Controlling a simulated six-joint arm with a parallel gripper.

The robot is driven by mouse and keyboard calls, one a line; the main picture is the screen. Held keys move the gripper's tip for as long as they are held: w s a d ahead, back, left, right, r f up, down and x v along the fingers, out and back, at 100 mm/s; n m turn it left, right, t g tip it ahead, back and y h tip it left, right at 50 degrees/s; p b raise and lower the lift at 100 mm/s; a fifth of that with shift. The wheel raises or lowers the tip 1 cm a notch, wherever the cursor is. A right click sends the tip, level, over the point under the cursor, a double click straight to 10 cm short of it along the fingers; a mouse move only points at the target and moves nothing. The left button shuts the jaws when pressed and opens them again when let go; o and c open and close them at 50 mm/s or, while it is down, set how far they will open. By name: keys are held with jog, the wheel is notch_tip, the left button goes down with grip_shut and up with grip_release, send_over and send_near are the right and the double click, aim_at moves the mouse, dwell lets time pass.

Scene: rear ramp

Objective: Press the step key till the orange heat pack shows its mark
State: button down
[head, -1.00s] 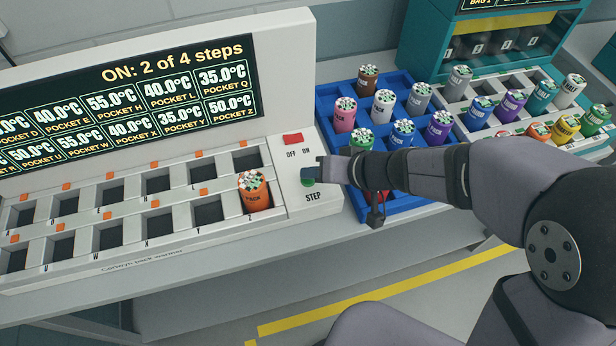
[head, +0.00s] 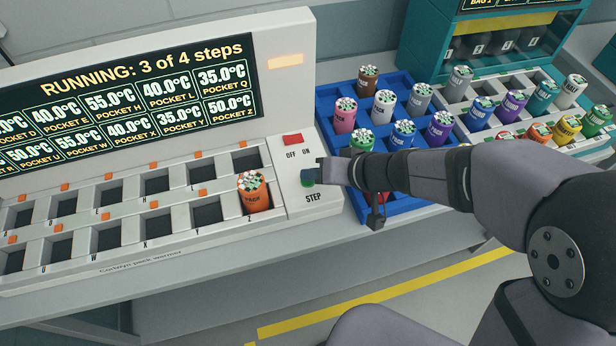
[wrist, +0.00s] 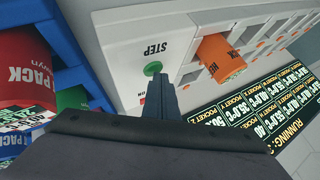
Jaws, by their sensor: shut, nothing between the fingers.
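The orange heat pack (head: 254,194) stands upright in pocket Z of the white pack warmer (head: 180,240); it also shows in the wrist view (wrist: 222,58). Its top looks white with dark green patches; I cannot make out a mark. The green step key (head: 308,182) is on the warmer's right panel, above the word STEP. My gripper (head: 312,175) is shut and empty, its tips at the key; in the wrist view the tips reach the green key (wrist: 153,69). I cannot tell whether they touch. The display (head: 130,105) reads "RUNNING: 3 of 4 steps", with pocket Z at 50.0°C.
A red OFF/ON switch (head: 292,139) sits just above the key. A blue crate (head: 385,90) of coloured packs stands right of the warmer, under my forearm. A white rack (head: 590,141) with more packs is farther right. The warmer's other visible pockets are empty.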

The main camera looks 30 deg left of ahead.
aim_at(312, 184)
jog(key=shift+r+p, duration=0.35)
jog(key=shift+r, duration=0.45)
jog(key=shift+r+p, duration=1.7)
jog(key=shift+r, duration=0.8)
